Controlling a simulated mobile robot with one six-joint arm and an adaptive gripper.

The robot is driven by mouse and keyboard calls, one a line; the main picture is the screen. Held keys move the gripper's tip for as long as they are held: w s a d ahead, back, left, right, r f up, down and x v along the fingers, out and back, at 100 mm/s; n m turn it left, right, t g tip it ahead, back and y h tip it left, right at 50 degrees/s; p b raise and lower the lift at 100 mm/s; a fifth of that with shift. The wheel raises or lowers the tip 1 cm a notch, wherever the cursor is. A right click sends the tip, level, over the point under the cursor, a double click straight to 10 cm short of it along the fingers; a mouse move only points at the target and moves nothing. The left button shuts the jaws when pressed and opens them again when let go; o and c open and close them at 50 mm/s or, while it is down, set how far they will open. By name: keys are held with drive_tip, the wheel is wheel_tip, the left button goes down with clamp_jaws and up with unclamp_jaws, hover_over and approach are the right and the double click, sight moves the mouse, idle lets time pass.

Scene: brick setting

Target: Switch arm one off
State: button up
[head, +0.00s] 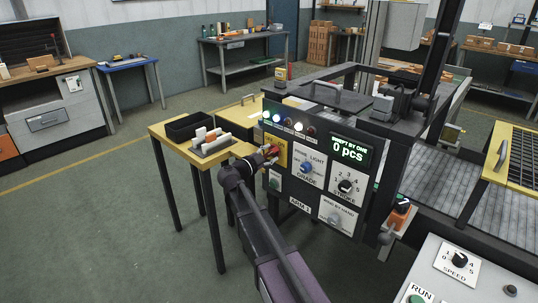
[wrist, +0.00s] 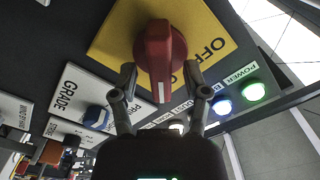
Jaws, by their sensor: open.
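The arm one panel (head: 305,185), labelled ARM 1, faces me in the head view. Its red rotary switch handle (wrist: 160,50) sits on a yellow plate (wrist: 112,38) with OFF lettering to its right in the wrist view. A white mark on the handle points toward the bottom of that view. My gripper (wrist: 160,72) is open, with one fingertip on each side of the handle; I cannot tell whether they touch it. In the head view my gripper (head: 270,156) is at the panel's left edge and partly covers the switch. The green POWER lamp (wrist: 255,91) is lit.
The blue GRADE knob (head: 306,167), STROKE knob (head: 345,186) and display (head: 350,150) reading 0 pcs are close on the right. A yellow table (head: 172,142) with a black bin (head: 190,126) stands left. Another control box (head: 465,270) is at lower right.

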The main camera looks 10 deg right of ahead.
clamp_jaws()
drive_tip(key=shift+n, duration=0.5)
drive_tip(key=n, duration=0.3)
drive_tip(key=shift+r+n, duration=0.1)
drive_tip(key=shift+n, duration=0.2)
drive_tip(key=n, duration=0.4)
drive_tip(key=shift+w+a, duration=0.1)
drive_tip(key=shift+w, duration=0.05)
drive_tip(key=n, duration=0.9)
drive_tip(key=shift+w+a, duration=0.1)
